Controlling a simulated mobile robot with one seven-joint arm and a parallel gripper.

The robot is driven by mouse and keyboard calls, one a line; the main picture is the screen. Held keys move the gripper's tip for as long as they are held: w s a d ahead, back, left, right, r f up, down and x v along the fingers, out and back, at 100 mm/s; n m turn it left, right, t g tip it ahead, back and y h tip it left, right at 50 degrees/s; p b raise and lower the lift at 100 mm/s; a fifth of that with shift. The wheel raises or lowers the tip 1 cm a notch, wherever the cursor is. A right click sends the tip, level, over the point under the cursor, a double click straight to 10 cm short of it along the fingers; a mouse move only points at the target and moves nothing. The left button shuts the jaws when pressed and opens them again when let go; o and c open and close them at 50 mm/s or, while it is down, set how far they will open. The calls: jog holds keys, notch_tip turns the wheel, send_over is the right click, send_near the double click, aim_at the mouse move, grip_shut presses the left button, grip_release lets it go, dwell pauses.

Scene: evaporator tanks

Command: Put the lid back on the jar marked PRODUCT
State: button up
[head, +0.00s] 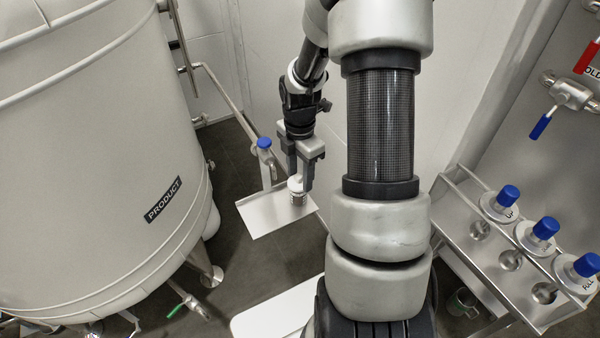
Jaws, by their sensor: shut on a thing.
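My gripper (300,183) points down over a small metal shelf (258,217) right of the big tank. It is shut on a small piece with a round white top (295,182) and a ribbed grey lower part (298,199). I cannot tell whether this piece is a lid alone or a lid on a jar, nor whether it touches the shelf. The word PRODUCT shows on a black label (164,200) on the big tank (95,130). No jar with that mark can be read.
A pipe (225,95) runs beside the tank.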

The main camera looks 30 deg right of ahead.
jog(key=o, duration=1.6)
jog(key=shift+r+p, duration=3.15)
jog(key=shift+r, duration=0.35)
grip_shut()
